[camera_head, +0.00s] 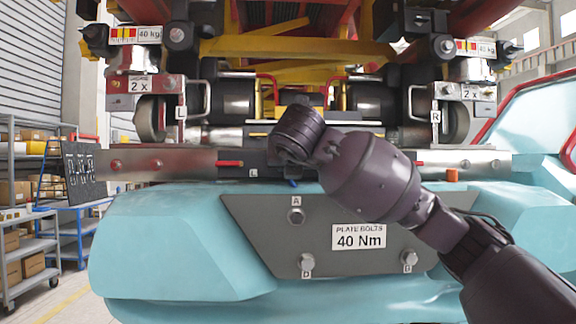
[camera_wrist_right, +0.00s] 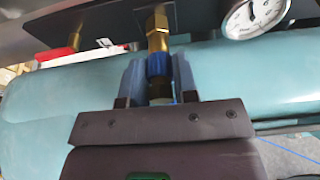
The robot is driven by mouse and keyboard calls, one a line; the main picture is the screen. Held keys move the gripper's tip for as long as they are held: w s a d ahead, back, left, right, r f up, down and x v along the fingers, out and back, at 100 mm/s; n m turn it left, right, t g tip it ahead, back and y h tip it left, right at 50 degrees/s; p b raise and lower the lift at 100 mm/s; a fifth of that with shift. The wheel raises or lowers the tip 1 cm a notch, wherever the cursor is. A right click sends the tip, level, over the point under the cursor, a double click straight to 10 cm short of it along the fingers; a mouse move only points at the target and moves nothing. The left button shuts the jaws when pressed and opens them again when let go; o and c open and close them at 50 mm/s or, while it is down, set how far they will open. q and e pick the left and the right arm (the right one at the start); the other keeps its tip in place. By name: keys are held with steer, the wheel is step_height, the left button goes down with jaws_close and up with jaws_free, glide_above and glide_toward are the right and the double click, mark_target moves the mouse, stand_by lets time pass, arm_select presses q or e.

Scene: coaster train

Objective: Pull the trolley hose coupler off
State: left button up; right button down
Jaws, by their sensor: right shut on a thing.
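The trolley hose coupler (camera_wrist_right: 158,64) has a blue sleeve below a brass fitting (camera_wrist_right: 158,32) in the right wrist view. My right gripper (camera_wrist_right: 155,80) is shut on the coupler, with one finger on each side of the blue sleeve. The coupler still appears in line with the brass fitting; I cannot tell whether they are locked together. In the head view my right arm (camera_head: 370,180) reaches in from the lower right to the middle, and its wrist hides the gripper's fingers. My left gripper is not in view.
A pressure gauge (camera_wrist_right: 256,14) is to the right of the fitting, and a red part (camera_wrist_right: 70,56) is to the left. A light-blue car body (camera_head: 180,245) with a grey bolted plate (camera_head: 320,262) fills the front. Shelving (camera_head: 30,220) stands at the far left.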

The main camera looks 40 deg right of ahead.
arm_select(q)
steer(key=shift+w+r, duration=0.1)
arm_select(e)
steer(key=shift+s, duration=0.1)
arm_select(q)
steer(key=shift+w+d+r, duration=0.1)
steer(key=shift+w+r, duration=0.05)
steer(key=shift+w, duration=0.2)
arm_select(e)
steer(key=shift+s+a, duration=0.2)
steer(key=shift+s, duration=0.05)
steer(key=shift+s+a, duration=0.4)
steer(key=shift+s, duration=0.3)
steer(key=shift+s+a+p, duration=0.3)
steer(key=shift+s+p, duration=0.05)
steer(key=shift+s, duration=0.1)
steer(key=shift+s+a, duration=0.3)
steer(key=shift+s, duration=0.15)
steer(key=shift+s+a, duration=0.25)
steer(key=shift+s, duration=0.2)
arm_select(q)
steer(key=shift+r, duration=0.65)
arm_select(e)
steer(key=shift+s, duration=0.1)
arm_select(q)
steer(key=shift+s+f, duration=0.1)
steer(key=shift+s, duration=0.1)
arm_select(e)
steer(key=shift+a, duration=0.1)
